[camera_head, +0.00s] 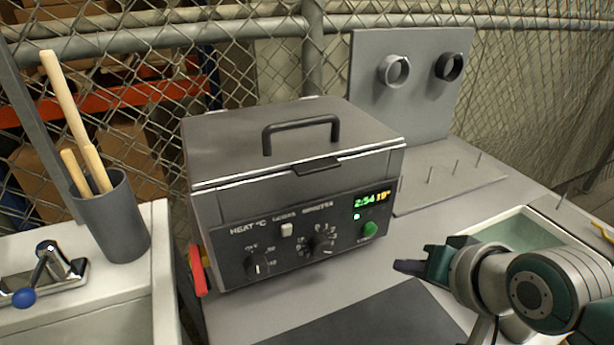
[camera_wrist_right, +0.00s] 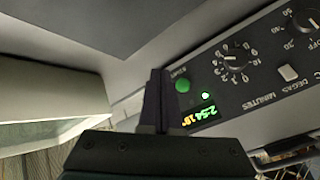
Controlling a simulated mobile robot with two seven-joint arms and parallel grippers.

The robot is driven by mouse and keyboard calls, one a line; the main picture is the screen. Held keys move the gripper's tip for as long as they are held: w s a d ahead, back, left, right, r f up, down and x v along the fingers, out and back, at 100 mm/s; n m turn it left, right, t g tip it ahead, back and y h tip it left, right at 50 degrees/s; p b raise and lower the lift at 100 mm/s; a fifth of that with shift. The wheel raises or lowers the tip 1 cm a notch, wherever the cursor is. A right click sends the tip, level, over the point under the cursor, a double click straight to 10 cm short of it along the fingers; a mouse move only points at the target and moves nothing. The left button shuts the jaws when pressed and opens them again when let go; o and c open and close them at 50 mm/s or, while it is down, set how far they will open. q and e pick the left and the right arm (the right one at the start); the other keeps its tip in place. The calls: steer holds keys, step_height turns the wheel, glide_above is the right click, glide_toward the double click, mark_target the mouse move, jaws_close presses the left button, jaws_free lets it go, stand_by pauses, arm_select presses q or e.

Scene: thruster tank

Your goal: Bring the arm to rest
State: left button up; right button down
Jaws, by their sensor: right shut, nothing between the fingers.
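My right gripper (camera_head: 408,267) is in front of the right part of the heated tank (camera_head: 290,175), beside its control panel. Its fingers are shut and empty; they also show in the right wrist view (camera_wrist_right: 157,82), close to the green start button (camera_wrist_right: 183,86). I cannot tell whether they touch the panel. The tank's lid (camera_head: 290,140) is closed. The green display (camera_head: 372,200) reads about 2:54 and 19°, and a small green light is lit. My left gripper is not in view.
A grey cup (camera_head: 118,220) with wooden handles stands at the left, near a blue-knobbed lever (camera_head: 40,275). A pegged board (camera_head: 450,175) and an upright panel with two rings (camera_head: 375,105) stand behind. A pale tray (camera_head: 500,235) lies at the right. A dark mat (camera_head: 385,318) lies in front.

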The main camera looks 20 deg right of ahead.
stand_by(0.3)
steer(key=shift+s+a+r, duration=0.2)
steer(key=shift+s, duration=0.15)
steer(key=s+a+r+n+g+p, duration=0.1)
steer(key=s+a+r+n+g, duration=0.3)
steer(key=s, duration=0.5)
steer(key=s+a+r+n+g+p, duration=0.1)
steer(key=s+a+r+n+p, duration=0.1)
steer(key=s+r+n, duration=0.55)
step_height(320, 180, up, 36)
steer(key=s+m+p, duration=0.1)
steer(key=m+p, duration=0.1)
steer(key=p, duration=3.5)
steer(key=shift+s+r+p, duration=0.25)
steer(key=shift+s+p, duration=0.05)
steer(key=shift+s, duration=0.05)
